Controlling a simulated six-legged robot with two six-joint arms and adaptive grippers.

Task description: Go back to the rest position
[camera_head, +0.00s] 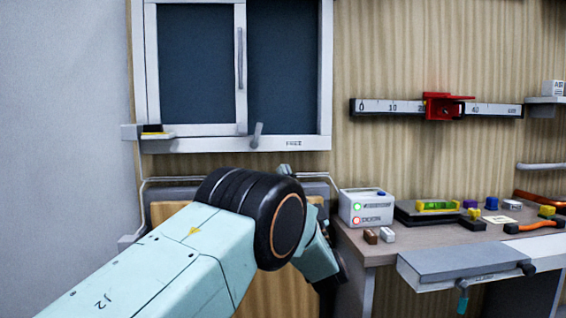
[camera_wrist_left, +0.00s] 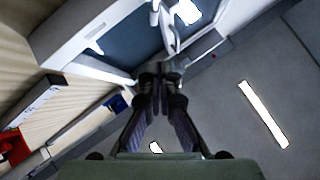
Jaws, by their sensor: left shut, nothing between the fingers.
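My left arm (camera_head: 190,250) comes in from the lower left in the head view, with its black joint (camera_head: 285,222) in front of the wall under the cabinet. The left gripper is mostly hidden behind that joint there. In the left wrist view my left gripper (camera_wrist_left: 160,78) is shut and empty, its dark fingertips together and touching nothing that I can make out. The right gripper does not show in either view.
A cabinet with a sliding door (camera_head: 195,70) hangs on the wall. A ruled rail (camera_head: 390,107) holds a red slider (camera_head: 441,106).

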